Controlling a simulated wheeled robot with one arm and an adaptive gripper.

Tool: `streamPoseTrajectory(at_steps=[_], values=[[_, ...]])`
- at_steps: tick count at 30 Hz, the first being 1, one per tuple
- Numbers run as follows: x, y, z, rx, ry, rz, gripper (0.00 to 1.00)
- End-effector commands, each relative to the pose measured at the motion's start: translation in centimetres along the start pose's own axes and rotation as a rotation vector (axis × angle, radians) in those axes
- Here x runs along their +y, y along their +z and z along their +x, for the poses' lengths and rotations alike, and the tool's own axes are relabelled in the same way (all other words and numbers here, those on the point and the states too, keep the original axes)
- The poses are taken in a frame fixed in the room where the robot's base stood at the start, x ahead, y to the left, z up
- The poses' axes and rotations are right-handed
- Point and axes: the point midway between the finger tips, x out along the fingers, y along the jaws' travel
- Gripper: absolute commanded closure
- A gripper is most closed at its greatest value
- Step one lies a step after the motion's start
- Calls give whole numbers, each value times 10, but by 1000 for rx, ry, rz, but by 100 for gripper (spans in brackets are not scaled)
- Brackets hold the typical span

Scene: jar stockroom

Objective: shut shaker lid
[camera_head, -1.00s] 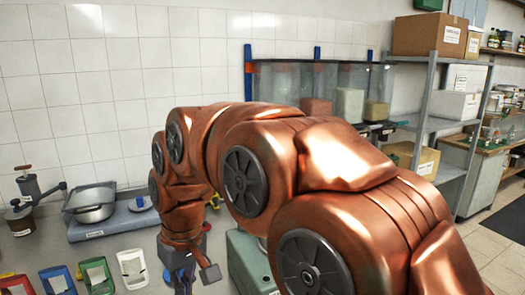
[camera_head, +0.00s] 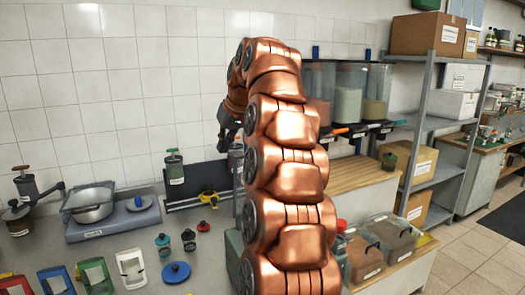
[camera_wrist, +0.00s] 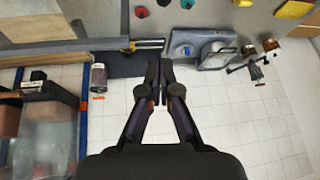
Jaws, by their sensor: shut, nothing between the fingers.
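A blue-grey bench device (camera_head: 128,222), which looks like the shaker, stands at the back left of the bench. A frame-like clear lid (camera_head: 68,206) shows around its round metal pan; how far open it stands I cannot tell. A blue knob sits on its right part. The device also shows in the wrist view (camera_wrist: 192,38), at upper right, with its pale lid or tray part (camera_wrist: 217,60). My gripper (camera_wrist: 160,68) is shut and empty, in the air apart from the device.
Small jars (camera_head: 189,240), a blue disc (camera_head: 177,272) and coloured frames (camera_head: 131,268) lie in front. A grinder (camera_head: 28,184) is left; clear dispensers (camera_head: 350,90) hang at right.

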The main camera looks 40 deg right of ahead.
Motion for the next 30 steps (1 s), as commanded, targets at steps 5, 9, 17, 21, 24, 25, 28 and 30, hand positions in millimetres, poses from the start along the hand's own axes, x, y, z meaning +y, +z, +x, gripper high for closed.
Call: streamPoseTrajectory(at_steps=[5, 9, 17, 21, 24, 25, 28, 30], values=[[60, -22, -16, 81, 62, 39, 100], [98, -28, -27, 124, 108, 62, 100], [134, -29, -40, 168, 163, 80, 100], [138, -30, -36, 171, 168, 80, 100], [139, -30, -25, 168, 165, 80, 100], [140, -31, -21, 168, 165, 79, 100], [142, -34, -9, 170, 165, 79, 100], [143, -35, -2, 171, 166, 79, 100]])
